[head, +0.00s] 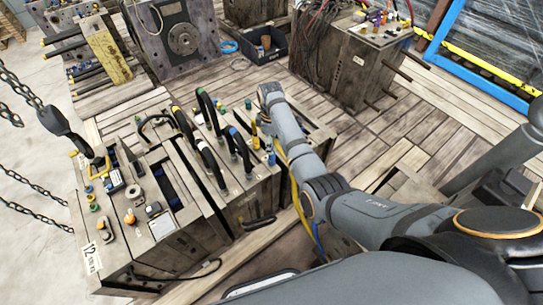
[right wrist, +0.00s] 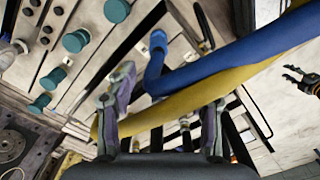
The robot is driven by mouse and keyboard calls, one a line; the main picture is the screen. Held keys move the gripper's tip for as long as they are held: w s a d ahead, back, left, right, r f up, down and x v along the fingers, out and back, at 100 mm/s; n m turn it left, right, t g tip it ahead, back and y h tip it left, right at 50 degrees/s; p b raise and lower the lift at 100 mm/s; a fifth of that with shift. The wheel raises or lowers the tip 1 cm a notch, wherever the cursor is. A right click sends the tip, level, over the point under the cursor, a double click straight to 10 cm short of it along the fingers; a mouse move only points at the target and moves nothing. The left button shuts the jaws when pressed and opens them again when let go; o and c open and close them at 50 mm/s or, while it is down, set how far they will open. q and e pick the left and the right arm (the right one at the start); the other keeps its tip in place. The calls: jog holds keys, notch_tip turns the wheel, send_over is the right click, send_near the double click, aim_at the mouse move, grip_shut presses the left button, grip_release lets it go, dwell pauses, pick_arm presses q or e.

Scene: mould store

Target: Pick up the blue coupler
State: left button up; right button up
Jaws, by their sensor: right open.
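A blue fitting that looks like the blue coupler (head: 271,158) stands on the front mould block, beside my right forearm in the head view. In the right wrist view a bent blue end (right wrist: 157,42), apparently the same coupler, is beyond the fingertips, by a thick blue hose (right wrist: 230,55). My right gripper (right wrist: 165,105) is open, its fingers wide apart with no coupler between them. A yellow hose (right wrist: 190,98) crosses in front of or between the fingers; which I cannot tell. In the head view the right gripper is mostly hidden by its wrist. A dark claw-like shape at the wrist view's right edge may be my left gripper (right wrist: 299,82).
Several teal couplers (right wrist: 75,41) stand at upper left in the wrist view. Black hose loops (head: 209,110) rise from the mould blocks. A chain hook (head: 70,130) hangs at left. A dark bin (head: 263,47) stands behind; bare planks (head: 370,140) lie to the right.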

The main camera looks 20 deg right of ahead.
aim_at(272, 157)
notch_tip(272, 157, down, 3)
jog(key=shift+r, duration=0.2)
jog(key=shift+w+d+f, duration=0.1)
jog(key=shift+w+f, duration=0.1)
jog(key=shift+f, duration=0.15)
notch_tip(272, 157, down, 4)
jog(key=shift+s+d+b, duration=0.1)
jog(key=shift+s+b, duration=0.05)
jog(key=shift+b, duration=0.35)
jog(key=shift+f, duration=0.45)
pick_arm(q)
jog(key=shift+f, duration=0.6)
pick_arm(e)
jog(key=shift+r, duration=0.1)
jog(key=shift+c, duration=0.3)
jog(key=shift+c, duration=1.3)
pick_arm(q)
jog(key=shift+s, duration=0.15)
pick_arm(e)
grip_shut()
